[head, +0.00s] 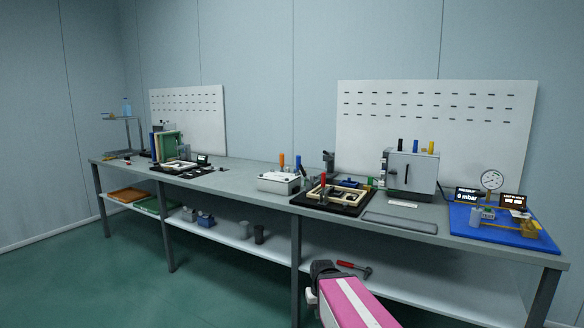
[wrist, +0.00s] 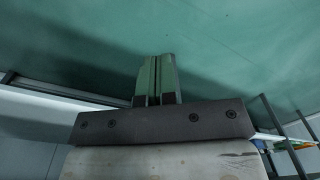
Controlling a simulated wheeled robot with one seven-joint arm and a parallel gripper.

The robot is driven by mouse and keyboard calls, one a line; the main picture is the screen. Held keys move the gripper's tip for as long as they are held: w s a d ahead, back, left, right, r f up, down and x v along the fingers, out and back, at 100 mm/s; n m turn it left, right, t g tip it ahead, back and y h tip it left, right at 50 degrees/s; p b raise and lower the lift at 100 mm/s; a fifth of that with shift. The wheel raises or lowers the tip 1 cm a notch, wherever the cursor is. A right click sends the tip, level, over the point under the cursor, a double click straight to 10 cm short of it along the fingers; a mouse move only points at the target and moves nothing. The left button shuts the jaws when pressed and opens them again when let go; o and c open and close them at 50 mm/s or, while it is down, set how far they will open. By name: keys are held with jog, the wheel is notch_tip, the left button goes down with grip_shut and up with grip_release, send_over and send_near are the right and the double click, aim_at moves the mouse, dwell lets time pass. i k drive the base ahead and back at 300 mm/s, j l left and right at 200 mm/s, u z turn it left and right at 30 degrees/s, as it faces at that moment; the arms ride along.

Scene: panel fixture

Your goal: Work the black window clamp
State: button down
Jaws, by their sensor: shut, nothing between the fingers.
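A black base with a pale window-like frame (head: 350,186) sits on the bench, right of centre in the head view. A red-handled upright part (head: 323,182) stands at its left side. A second black base with a pale frame (head: 178,166) lies farther left on the bench. I cannot tell at this size which holds the black window clamp. In the wrist view my gripper (wrist: 158,72) is shut and empty, with green floor behind its fingertips. It touches nothing I can see. The wrist view shows no clamp.
The long grey bench (head: 235,181) has a lower shelf (head: 240,241) with cups, trays and a red-handled hammer (head: 354,268). A white box (head: 278,181), a grey cabinet (head: 412,172) and a blue mat (head: 490,235) with gauges stand on top. The green floor in front is clear.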

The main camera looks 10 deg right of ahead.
aim_at(302, 170)
jog(key=i+j, duration=0.2)
jog(key=j, duration=0.2)
jog(key=i+j, duration=0.25)
jog(key=j, duration=0.15)
jog(key=i+j, duration=0.2)
jog(key=j, duration=0.15)
jog(key=i+j, duration=0.25)
jog(key=j, duration=0.15)
jog(key=i+j, duration=0.2)
jog(key=j, duration=0.2)
jog(key=z, duration=0.05)
